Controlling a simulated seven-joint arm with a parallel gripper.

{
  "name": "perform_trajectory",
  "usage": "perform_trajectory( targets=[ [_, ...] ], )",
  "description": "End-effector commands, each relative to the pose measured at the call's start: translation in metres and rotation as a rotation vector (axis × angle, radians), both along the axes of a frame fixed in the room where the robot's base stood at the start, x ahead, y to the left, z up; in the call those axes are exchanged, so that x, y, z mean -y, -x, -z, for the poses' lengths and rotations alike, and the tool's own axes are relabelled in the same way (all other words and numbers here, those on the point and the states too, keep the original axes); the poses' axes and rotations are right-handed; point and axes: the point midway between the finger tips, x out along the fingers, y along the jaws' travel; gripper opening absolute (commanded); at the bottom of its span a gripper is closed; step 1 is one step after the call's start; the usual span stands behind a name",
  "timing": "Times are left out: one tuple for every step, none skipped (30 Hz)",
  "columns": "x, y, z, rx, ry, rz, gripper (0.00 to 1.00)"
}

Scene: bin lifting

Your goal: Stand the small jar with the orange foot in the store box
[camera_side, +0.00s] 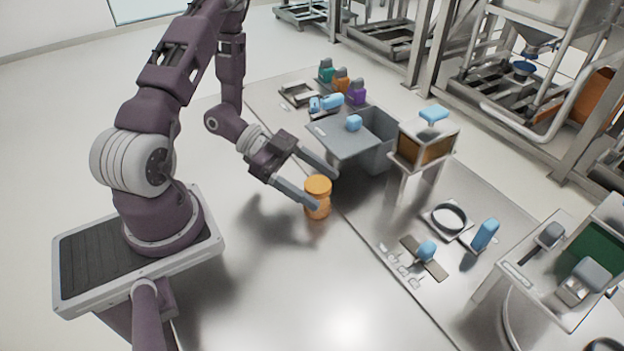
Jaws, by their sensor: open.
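A grey box (381,157) stands behind and to the right, probably the store box. A flat grey lid with a blue knob (354,122) lies at its top left, and its inside is mostly hidden.
A brown-fronted cabinet on legs (425,147) stands right of the box. Green, orange and purple bottles (341,81) stand at the back. A ring (449,217), blue-handled items (426,251) and a raised stand (545,257) occupy the right. The front table is clear.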

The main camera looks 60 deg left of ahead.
Motion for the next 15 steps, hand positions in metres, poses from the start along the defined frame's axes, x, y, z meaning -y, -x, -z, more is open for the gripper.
perform_trajectory(
  targets=[
    [-0.002, 0.001, -0.003, 0.001, -0.001, -0.001, 0.75],
    [-0.005, 0.003, -0.004, 0.002, -0.001, -0.001, 0.75],
    [-0.012, 0.006, -0.007, 0.004, -0.003, -0.003, 0.75],
    [-0.018, 0.010, -0.010, 0.004, -0.004, -0.004, 0.75],
    [-0.025, 0.014, -0.013, 0.003, -0.004, -0.006, 0.75],
    [-0.034, 0.020, -0.018, 0.004, -0.004, -0.006, 0.75],
    [-0.040, 0.024, -0.021, 0.005, -0.004, -0.005, 0.75],
    [-0.047, 0.029, -0.024, 0.002, -0.005, -0.006, 0.75],
    [-0.055, 0.034, -0.028, 0.003, -0.004, -0.004, 0.75],
    [-0.062, 0.038, -0.031, 0.003, -0.004, -0.004, 0.75],
    [-0.067, 0.042, -0.034, 0.002, -0.004, -0.004, 0.75],
    [-0.073, 0.047, -0.037, 0.001, -0.003, -0.003, 0.75],
    [-0.078, 0.050, -0.039, 0.001, -0.003, -0.002, 0.75],
    [-0.082, 0.052, -0.042, 0.002, -0.001, -0.002, 0.75],
    [-0.086, 0.055, -0.044, 0.001, -0.001, -0.001, 0.75]
  ],
)
